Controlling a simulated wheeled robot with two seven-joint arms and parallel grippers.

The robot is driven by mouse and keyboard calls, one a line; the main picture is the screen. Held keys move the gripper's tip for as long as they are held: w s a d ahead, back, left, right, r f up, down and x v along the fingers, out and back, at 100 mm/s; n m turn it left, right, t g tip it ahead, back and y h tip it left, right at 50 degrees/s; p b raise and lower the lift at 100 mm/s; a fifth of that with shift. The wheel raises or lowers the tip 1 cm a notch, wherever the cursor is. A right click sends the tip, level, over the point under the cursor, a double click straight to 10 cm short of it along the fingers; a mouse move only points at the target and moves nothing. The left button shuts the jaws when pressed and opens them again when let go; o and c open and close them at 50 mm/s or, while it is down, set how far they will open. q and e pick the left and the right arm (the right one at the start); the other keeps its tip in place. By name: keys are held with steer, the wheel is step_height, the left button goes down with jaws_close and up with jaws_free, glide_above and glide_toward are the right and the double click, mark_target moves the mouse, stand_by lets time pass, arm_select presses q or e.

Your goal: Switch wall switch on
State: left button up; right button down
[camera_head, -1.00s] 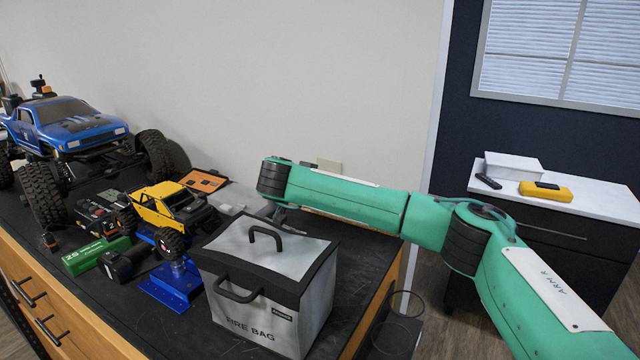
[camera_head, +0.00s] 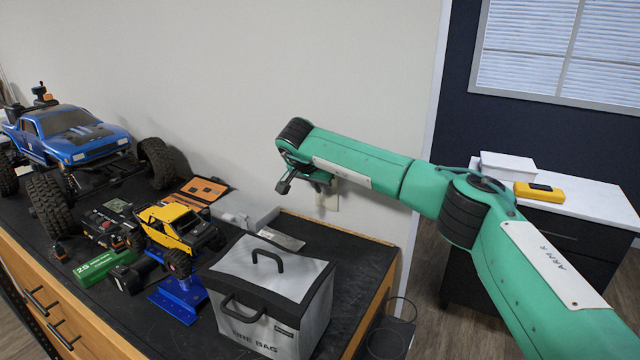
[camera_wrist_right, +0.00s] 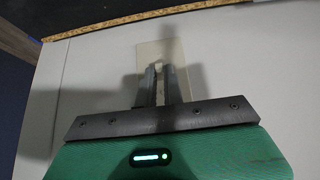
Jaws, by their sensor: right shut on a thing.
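The wall switch shows as a pale beige plate (camera_head: 329,201) on the light wall, above the back of the workbench; my right arm partly covers it. In the right wrist view its plate (camera_wrist_right: 174,52) is straight ahead of the fingers. My right gripper (camera_wrist_right: 158,70) has its two dark fingers close together at the middle of the plate, shut on the small switch lever between the tips. The lever is mostly hidden by the fingers, so its position cannot be told. My left gripper is not in view.
The black-topped workbench (camera_head: 355,255) holds a grey fire bag (camera_head: 272,290), a yellow crawler (camera_head: 172,226), a large blue truck (camera_head: 70,135) and tools. A white-topped cabinet (camera_head: 590,200) stands at the right. The wall around the switch is clear.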

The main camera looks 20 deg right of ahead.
steer(key=shift+r, duration=0.15)
steer(key=c, duration=1.5)
jaws_free()
steer(key=shift+b+v, duration=1.75)
steer(key=shift+v, duration=5.1)
